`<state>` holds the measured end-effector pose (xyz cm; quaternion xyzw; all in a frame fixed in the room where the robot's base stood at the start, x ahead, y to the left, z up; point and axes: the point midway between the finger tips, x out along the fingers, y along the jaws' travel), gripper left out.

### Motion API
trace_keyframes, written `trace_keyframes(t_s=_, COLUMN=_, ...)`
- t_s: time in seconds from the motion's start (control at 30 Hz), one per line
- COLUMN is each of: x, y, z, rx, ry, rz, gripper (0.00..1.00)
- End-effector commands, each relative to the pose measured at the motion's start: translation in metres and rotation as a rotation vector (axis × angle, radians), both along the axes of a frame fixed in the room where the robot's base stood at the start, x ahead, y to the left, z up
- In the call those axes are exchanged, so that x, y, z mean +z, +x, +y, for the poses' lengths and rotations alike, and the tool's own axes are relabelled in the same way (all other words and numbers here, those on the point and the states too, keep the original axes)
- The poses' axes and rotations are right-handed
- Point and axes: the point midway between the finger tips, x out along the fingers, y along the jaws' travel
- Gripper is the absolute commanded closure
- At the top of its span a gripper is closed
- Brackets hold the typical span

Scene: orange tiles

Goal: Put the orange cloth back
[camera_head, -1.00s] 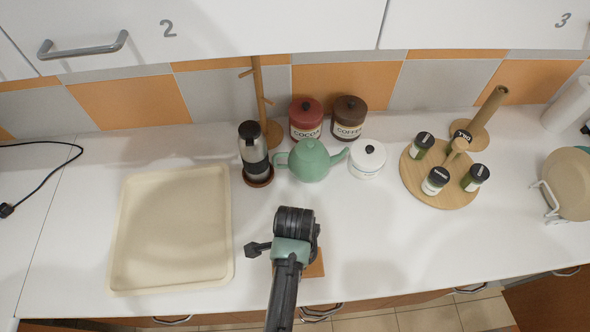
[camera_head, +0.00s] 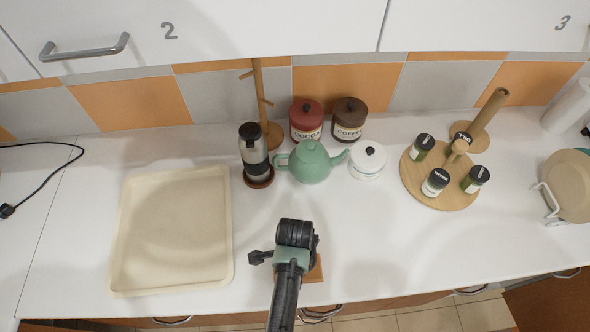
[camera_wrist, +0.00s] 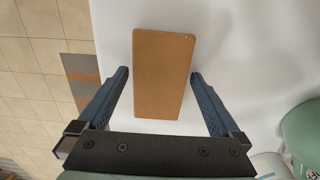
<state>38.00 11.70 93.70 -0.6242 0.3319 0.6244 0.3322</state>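The orange cloth (camera_wrist: 163,75) shows in the wrist view as a flat, orange-brown rectangle on the white counter, close to its front edge. In the head view only a part of it (camera_head: 315,271) shows beside my arm; the rest is hidden. My gripper (camera_wrist: 158,76) is open, with one blue finger on each side of the cloth and a gap to each long edge. It holds nothing. In the head view my gripper (camera_head: 295,240) is over the cloth's far part, and its fingers are hidden.
A cream tray (camera_head: 122,235) lies to the left. Behind are a coffee press (camera_head: 254,150), green teapot (camera_head: 310,162), canisters (camera_head: 349,118) and a white pot (camera_head: 367,161). A round wooden board (camera_head: 455,195) with jars stands right. The counter between board and gripper is clear.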

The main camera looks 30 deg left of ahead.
Motion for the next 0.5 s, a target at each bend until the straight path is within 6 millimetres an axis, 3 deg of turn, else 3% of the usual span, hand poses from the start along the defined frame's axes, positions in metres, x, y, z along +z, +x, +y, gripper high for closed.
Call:
trace_keyframes(t_s=0.23, x=0.014, y=0.001, z=0.000, rx=0.000, ry=0.001, rz=-0.003, gripper=0.00)
trace_keyframes(t_s=0.5, x=0.064, y=0.001, z=0.000, rx=0.000, ry=0.001, rz=-0.004, gripper=0.00)
